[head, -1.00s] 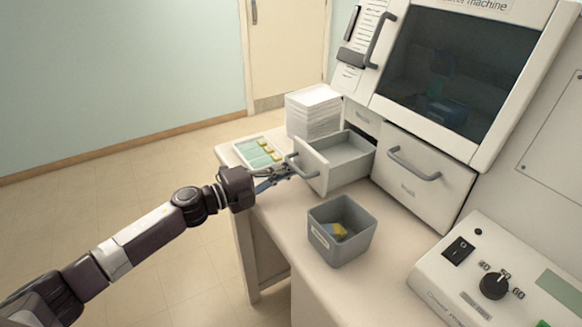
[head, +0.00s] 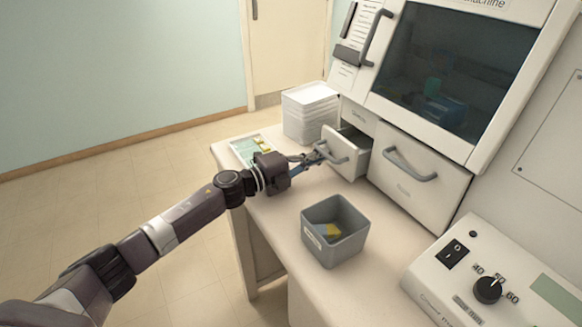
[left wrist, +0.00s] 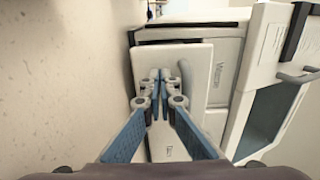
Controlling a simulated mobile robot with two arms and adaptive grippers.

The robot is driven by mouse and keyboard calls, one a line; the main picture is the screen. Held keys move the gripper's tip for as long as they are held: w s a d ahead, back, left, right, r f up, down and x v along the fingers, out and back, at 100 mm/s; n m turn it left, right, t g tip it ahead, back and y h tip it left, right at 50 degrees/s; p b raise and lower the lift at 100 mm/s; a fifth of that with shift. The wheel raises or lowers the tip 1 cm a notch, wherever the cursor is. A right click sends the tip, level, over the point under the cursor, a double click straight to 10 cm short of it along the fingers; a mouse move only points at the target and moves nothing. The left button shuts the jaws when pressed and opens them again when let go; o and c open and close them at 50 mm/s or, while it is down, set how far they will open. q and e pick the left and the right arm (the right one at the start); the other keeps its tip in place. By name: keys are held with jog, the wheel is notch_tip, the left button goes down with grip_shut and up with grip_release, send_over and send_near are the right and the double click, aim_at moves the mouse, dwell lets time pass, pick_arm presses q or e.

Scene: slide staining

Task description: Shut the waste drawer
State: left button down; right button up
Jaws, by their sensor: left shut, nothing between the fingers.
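The grey-white waste drawer (head: 338,141) under the machine is part-way open, with a short stretch of its grey inside showing behind the front. Its grey bar handle (head: 335,155) faces my left arm. My left gripper (head: 319,156) is shut and empty, its fingertips at the drawer front beside the handle. In the left wrist view, the closed blue fingers (left wrist: 160,80) point at the drawer front (left wrist: 195,58). Whether the tips touch it I cannot tell. My right gripper is not in view.
A grey bin (head: 318,249) with a yellow item inside stands on the bench in front. A white stack (head: 310,113) and a slide tray (head: 243,151) lie behind my left gripper. A closed larger drawer (head: 420,190) is to the right. A control box (head: 465,300) stands front right.

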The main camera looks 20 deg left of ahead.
aim_at(335, 150)
pick_arm(q)
jog(key=x, duration=0.3)
jog(key=shift+w+d+f, duration=0.1)
jog(key=shift+w+d, duration=0.1)
jog(key=shift+d, duration=0.05)
jog(key=shift+w+d+b, duration=0.4)
jog(key=shift+w+d, duration=0.05)
jog(key=shift+w, duration=0.15)
jog(key=shift+r, duration=0.2)
jog(key=shift+a, duration=0.1)
